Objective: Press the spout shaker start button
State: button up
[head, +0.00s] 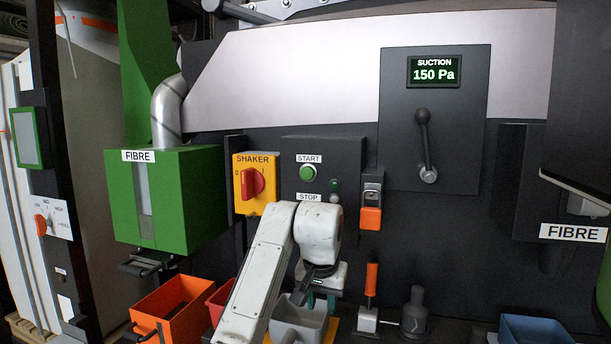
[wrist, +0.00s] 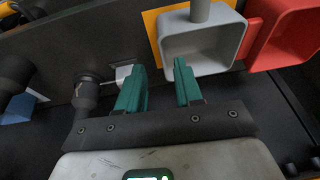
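The green START button (head: 308,172) sits under its START label on the dark control panel (head: 340,148). A STOP label (head: 311,197) is below it, and my arm hides what lies under that label. The yellow SHAKER switch (head: 242,200) with a red rotary knob (head: 253,183) is left of the panel. My gripper (wrist: 161,82) shows two green fingers apart with nothing between them. In the head view it is low, below the START button and mostly behind my arm, away from the button.
A grey bin (wrist: 163,47) and a red bin (wrist: 290,62) lie near the gripper. An orange bin (head: 176,309) stands at lower left, a blue bin (head: 538,331) at lower right. An orange-handled latch (head: 371,218) and a lever (head: 425,145) project from the wall right of the START button.

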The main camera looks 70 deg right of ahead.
grip_shut()
dwell(1.5)
